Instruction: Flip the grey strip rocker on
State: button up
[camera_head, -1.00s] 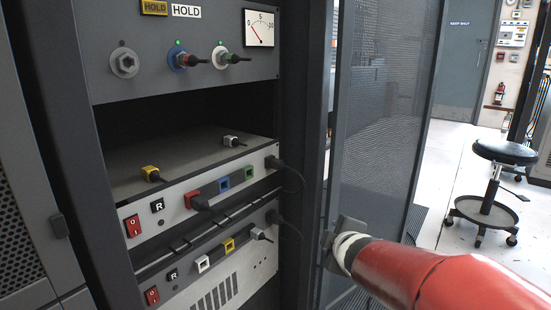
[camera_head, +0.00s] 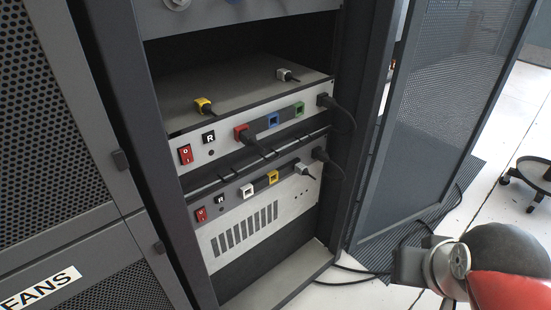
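Two strips with red rockers sit in the open rack. The lower strip (camera_head: 234,198) looks grey and has a small red rocker (camera_head: 201,214) at its left end, beside a black R button (camera_head: 220,198). The upper, paler strip (camera_head: 220,145) has its own red rocker (camera_head: 186,154) marked O. I cannot tell which way the lower rocker is tilted. My gripper (camera_head: 408,264) is at the lower right, in front of the mesh door and well apart from both strips. Its fingers are not clear enough to show open or shut.
Plugs and coloured sockets line both strips, with black cables (camera_head: 345,115) hanging at their right ends. The mesh door (camera_head: 440,110) stands open on the right. A stool base (camera_head: 525,185) is on the pale floor. A vented panel (camera_head: 250,235) lies below the grey strip.

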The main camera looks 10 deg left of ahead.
aim_at(201, 215)
jog(key=i+l+u, duration=0.45)
jog(key=l, duration=0.15)
jog(key=i+l+u, duration=0.1)
jog(key=l+u, duration=0.25)
jog(key=u, duration=0.95)
